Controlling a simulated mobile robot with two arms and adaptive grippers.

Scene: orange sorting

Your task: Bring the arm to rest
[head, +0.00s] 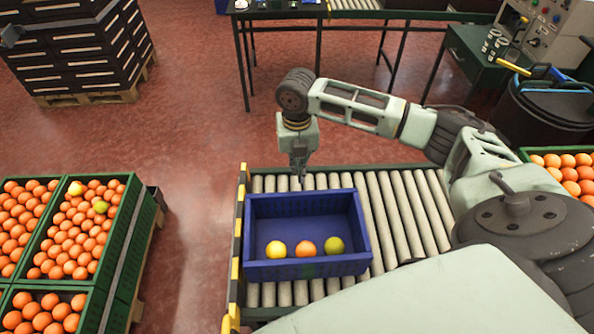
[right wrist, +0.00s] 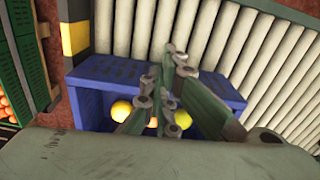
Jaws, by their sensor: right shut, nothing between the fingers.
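My right gripper (head: 299,174) points down just beyond the far wall of a blue crate (head: 305,204). It is shut and empty. In the right wrist view my right gripper (right wrist: 170,62) shows with its fingers together in front of the blue crate (right wrist: 95,75). Inside the crate lie a yellow fruit (head: 276,250), an orange (head: 306,248) and a greenish fruit (head: 334,246) in a row. The right arm reaches in from the right, bent over the conveyor. My left gripper is not seen.
The crate rests on a roller conveyor (head: 410,210) with a yellow-black edge. Green crates of oranges (head: 75,230) stand at the left, one more (head: 565,168) at the right. Stacked black crates (head: 85,50) stand far left. A table (head: 270,14) stands at the back. Red floor between is clear.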

